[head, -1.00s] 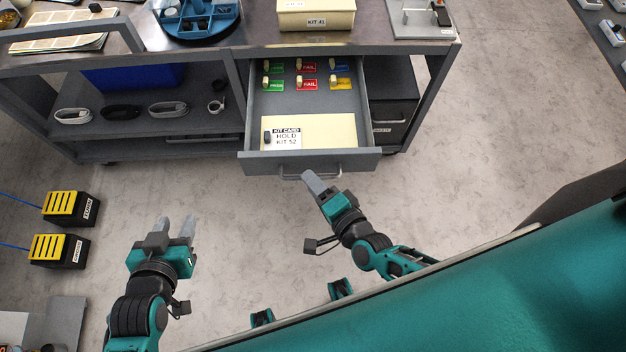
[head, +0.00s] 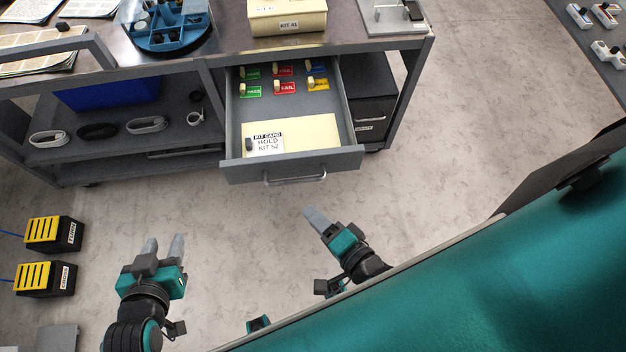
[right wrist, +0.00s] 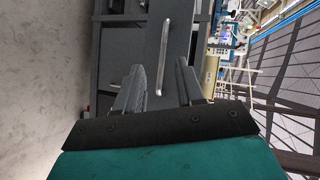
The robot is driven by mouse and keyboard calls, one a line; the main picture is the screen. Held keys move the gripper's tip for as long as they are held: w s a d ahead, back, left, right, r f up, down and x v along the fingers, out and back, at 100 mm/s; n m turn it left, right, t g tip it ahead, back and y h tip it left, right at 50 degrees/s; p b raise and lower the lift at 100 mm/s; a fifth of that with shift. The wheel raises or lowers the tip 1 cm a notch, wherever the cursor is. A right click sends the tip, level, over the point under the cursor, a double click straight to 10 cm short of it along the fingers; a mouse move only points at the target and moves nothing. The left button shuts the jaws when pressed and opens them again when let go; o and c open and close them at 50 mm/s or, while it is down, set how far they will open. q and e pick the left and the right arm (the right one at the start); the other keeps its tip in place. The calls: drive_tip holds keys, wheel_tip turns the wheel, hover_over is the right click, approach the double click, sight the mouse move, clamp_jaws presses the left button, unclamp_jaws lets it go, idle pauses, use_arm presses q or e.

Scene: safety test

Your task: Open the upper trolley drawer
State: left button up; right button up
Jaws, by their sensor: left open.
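The upper trolley drawer (head: 236,172) is pulled out, showing its inside. Its bar handle (head: 296,178) runs along the front and also appears as a pale bar in the right wrist view (right wrist: 164,57). My right gripper (head: 315,217) is below the drawer front, clear of the handle. In the right wrist view its fingers (right wrist: 159,88) are apart, with nothing between them and the handle beyond the tips. My left gripper (head: 164,246) is open and empty over the floor, below and left of the drawer.
The drawer holds a kit card (head: 266,146) on a cream sheet and several coloured tags. A second, shut drawer (head: 374,112) is to the right. Yellow-topped boxes (head: 46,279) stand on the floor at left.

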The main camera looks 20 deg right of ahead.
drive_tip(key=s+f, duration=0.1)
drive_tip(key=s, duration=0.5)
drive_tip(key=shift+d+b, duration=0.35)
drive_tip(key=shift+b, duration=0.1)
idle(0.6)
